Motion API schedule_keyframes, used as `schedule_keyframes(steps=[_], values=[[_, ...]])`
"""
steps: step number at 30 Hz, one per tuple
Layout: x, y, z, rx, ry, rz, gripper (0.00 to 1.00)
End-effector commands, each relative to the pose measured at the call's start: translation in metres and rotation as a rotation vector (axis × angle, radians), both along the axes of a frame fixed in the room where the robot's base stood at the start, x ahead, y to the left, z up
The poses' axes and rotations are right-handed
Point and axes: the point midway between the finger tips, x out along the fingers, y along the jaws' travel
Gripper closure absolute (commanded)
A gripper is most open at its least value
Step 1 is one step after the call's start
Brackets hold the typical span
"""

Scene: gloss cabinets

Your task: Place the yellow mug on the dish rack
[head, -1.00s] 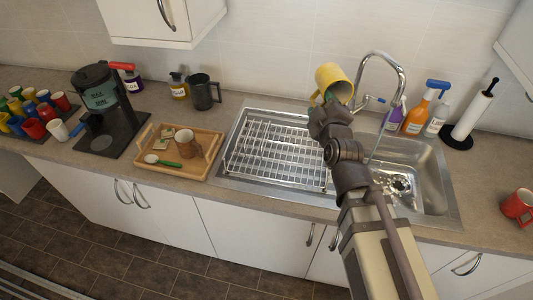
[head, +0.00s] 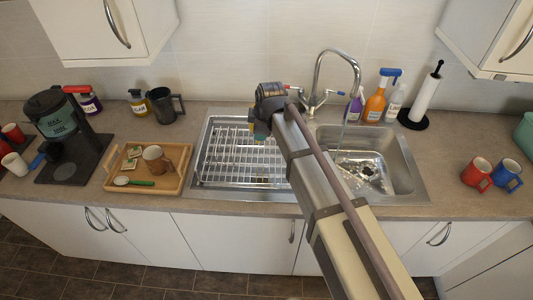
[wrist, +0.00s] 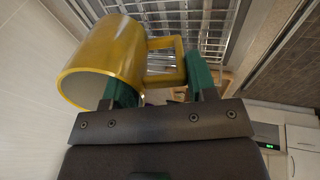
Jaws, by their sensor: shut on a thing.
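The yellow mug (wrist: 103,62) is tilted in the wrist view, its open rim toward the lower left. My gripper (wrist: 160,80) has its green fingers at the mug's handle side and is shut on the mug. In the head view my gripper (head: 259,130) is over the back right part of the wire dish rack (head: 222,158), and my arm hides most or all of the mug there. The rack also shows beyond the mug in the wrist view (wrist: 208,18). I cannot tell whether the mug touches the rack.
The sink basin (head: 390,160) and tap (head: 318,75) are right of the rack. A wooden tray (head: 115,184) with a brown mug (head: 154,158) is to its left. A dark mug (head: 163,106) stands behind the tray. The rack's left part looks empty.

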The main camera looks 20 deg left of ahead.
Motion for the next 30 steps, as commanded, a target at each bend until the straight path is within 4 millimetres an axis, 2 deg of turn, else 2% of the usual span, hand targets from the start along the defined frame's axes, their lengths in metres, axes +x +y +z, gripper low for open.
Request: schedule_keyframes(steps=[1,4,11,18,24,30], values=[[0.01,0.001,-0.002,-0.074,0.065,0.007,0.92],[0.009,-0.008,-0.005,-0.19,0.167,0.013,0.92],[0.006,-0.017,-0.012,-0.25,0.219,0.012,0.92],[0.006,-0.017,-0.069,-0.247,0.218,0.012,0.92],[0.006,-0.016,-0.074,-0.247,0.218,0.012,0.92],[0.006,-0.016,-0.111,-0.246,0.217,0.012,0.92]])
